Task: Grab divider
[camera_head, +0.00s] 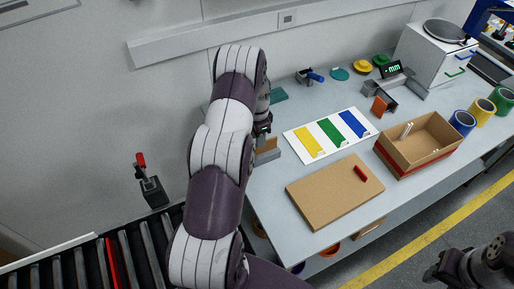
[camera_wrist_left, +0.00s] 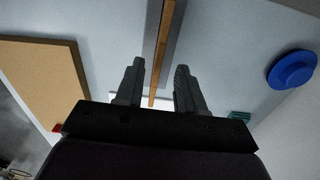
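A thin orange-brown divider (camera_head: 268,154) stands in a grey holder on the table's left end, partly hidden by my left arm. In the left wrist view the divider (camera_wrist_left: 158,50) is a narrow orange strip beside a grey strip. My left gripper (camera_head: 263,130) is above it, mostly hidden by the arm in the head view. In the wrist view my left gripper (camera_wrist_left: 160,72) is open, with the strip running between its fingers and gaps showing on both sides. My right gripper (camera_head: 440,274) is at the lower right; its fingers are unclear.
A brown board (camera_head: 325,195) with a red piece (camera_head: 361,173) lies nearby. A white sheet (camera_head: 296,145) with coloured patches lies behind it. An open cardboard box (camera_head: 445,146) stands to the right. A roller conveyor (camera_head: 85,268) runs at lower left.

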